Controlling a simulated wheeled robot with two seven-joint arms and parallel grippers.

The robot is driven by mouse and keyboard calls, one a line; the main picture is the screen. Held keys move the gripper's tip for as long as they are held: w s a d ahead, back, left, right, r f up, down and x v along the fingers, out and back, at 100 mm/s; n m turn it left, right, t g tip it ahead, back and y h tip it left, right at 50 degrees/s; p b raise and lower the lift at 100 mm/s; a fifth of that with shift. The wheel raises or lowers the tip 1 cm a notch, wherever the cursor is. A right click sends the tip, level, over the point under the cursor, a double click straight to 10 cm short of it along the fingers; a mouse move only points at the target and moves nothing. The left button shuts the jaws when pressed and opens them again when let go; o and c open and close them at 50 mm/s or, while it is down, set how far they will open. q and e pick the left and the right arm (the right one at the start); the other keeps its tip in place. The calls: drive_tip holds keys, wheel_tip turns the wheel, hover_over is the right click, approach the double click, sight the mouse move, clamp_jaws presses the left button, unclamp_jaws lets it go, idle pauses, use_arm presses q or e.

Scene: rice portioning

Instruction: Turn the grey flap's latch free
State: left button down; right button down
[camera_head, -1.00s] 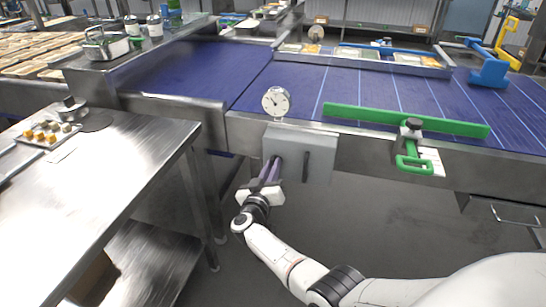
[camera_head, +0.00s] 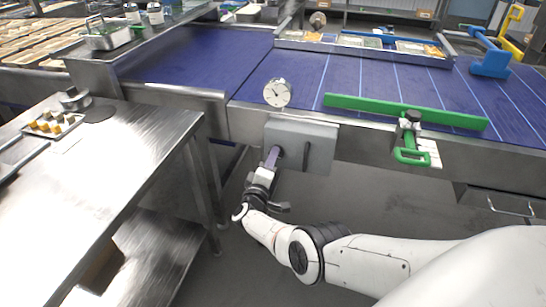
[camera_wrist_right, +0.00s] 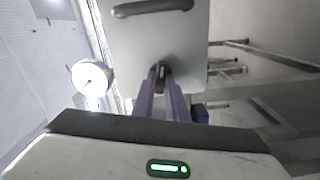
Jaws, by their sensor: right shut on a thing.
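The grey flap (camera_head: 318,147) is a box-like panel on the front side of the conveyor, below the round dial. It also shows in the right wrist view (camera_wrist_right: 185,42), with a dark bar handle (camera_wrist_right: 152,8) on it. My right gripper (camera_head: 274,154) reaches up to the left part of the flap. In the right wrist view its two purple fingers (camera_wrist_right: 161,82) are shut on the small dark latch (camera_wrist_right: 160,70) at the flap's face. The fingertips hide most of the latch, so its exact angle cannot be told. My left gripper is not in view.
A round white dial (camera_head: 277,93) stands just above the flap. A green bar (camera_head: 404,111) with a green handle (camera_head: 411,157) lies to the right on the blue conveyor's edge. A steel table (camera_head: 105,150) stands at the left. The floor below the flap is free.

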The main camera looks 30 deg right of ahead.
drive_tip(key=shift+n, duration=1.6)
drive_tip(key=c, duration=1.8)
unclamp_jaws()
drive_tip(key=shift+o, duration=0.2)
drive_tip(key=p+v, duration=0.5)
drive_tip(key=v, duration=0.5)
